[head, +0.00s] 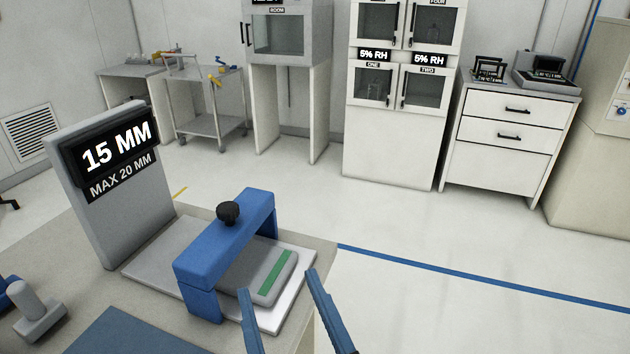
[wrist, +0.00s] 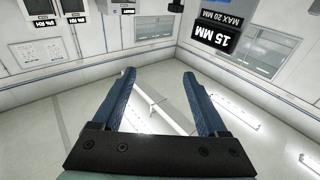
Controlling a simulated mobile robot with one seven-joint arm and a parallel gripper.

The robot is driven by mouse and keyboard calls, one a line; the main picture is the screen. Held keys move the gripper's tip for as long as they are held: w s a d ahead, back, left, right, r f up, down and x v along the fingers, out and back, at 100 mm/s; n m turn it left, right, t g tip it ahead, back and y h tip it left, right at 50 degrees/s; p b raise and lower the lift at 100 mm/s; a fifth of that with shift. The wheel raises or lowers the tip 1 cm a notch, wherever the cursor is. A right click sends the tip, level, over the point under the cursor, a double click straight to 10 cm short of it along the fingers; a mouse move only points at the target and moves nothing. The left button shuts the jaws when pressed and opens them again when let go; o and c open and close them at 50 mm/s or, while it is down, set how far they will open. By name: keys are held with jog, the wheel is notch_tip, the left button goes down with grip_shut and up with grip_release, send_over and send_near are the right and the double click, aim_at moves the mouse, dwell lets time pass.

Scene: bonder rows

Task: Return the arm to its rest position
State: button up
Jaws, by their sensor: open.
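My gripper (head: 282,290) is at the bottom of the head view, its two blue fingers apart with nothing between them. It is in front of, and overlaps in the picture, the right front corner of a bench fixture with a blue bridge (head: 228,238) and black knob. A grey block with a green stripe (head: 277,278) lies under the bridge on a pale plate (head: 297,308). In the wrist view my gripper (wrist: 160,75) is open and empty, and the room appears upside down. Most of my arm is out of view.
A grey stand with a "15 MM, MAX 20 MM" sign (head: 118,157) rises at the bench's left; the sign also shows in the wrist view (wrist: 217,36). A grey part (head: 38,315) and a blue mat (head: 125,335) lie in front. Cabinets (head: 400,110) and a drawer unit (head: 508,135) stand far back beyond open floor.

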jog(key=d+r+m+t+h+p, duration=0.1)
jog(key=r+p, duration=0.7)
jog(key=r, duration=1.5)
jog(key=s+d+r+m+t+h+p, duration=0.1)
jog(key=r+t+h+p, duration=0.5)
jog(key=r, duration=1.8)
jog(key=shift+s+d+r+m+t+p, duration=0.35)
jog(key=shift+d+m+t+p, duration=0.2)
jog(key=shift+m+t+p, duration=0.6)
